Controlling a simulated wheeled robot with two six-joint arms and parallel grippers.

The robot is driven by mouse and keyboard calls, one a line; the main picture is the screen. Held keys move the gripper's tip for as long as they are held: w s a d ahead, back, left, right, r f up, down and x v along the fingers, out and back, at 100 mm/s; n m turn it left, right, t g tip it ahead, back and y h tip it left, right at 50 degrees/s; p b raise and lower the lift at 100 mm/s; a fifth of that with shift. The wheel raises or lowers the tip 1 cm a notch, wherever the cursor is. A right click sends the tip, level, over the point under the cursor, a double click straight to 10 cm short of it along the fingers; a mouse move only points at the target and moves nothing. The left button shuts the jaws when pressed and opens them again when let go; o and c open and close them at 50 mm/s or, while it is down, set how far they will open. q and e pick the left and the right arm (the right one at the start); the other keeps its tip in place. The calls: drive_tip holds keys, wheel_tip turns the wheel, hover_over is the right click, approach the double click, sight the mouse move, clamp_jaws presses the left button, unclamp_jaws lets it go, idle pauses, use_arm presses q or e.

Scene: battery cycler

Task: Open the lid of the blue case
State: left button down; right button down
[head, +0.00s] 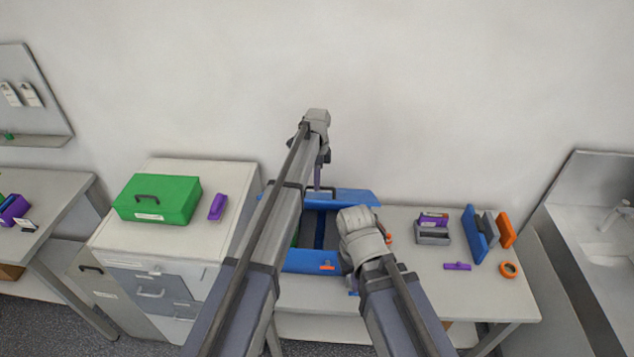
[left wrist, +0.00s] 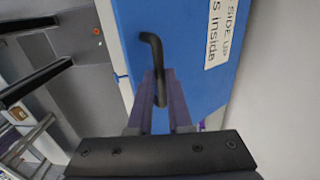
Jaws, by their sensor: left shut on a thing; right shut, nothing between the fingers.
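The blue case (head: 300,263) stands on the bench with its lid (head: 357,197) swung up at the back, so its inside shows. My left gripper (head: 318,186) reaches over the case from above, at the lid. In the left wrist view the same gripper (left wrist: 160,90) is shut on the lid's black handle (left wrist: 152,45), beside a white label on the blue lid. My right gripper (head: 362,238) is shut and empty, over the right side of the case; its fingers are mostly hidden. My left arm covers the left part of the case.
A green case (head: 158,198) and a purple stapler-like thing (head: 218,207) are on the cabinet to the left. A grey box (head: 433,234), blue and orange upright pieces, and an orange ring (head: 509,270) stand on the bench's right. A sink (head: 600,225) lies further right.

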use_arm(q)
drive_tip(key=c, duration=1.2)
unclamp_jaws()
drive_tip(key=shift+w+f, duration=0.1)
drive_tip(key=shift+w, duration=0.35)
drive_tip(key=shift+c, duration=0.2)
drive_tip(key=o, duration=0.4)
drive_tip(key=shift+w+f, duration=0.2)
drive_tip(key=shift+w, duration=0.1)
drive_tip(key=shift+s, duration=0.2)
use_arm(e)
drive_tip(key=shift+w+f, duration=0.15)
drive_tip(key=shift+w, duration=0.15)
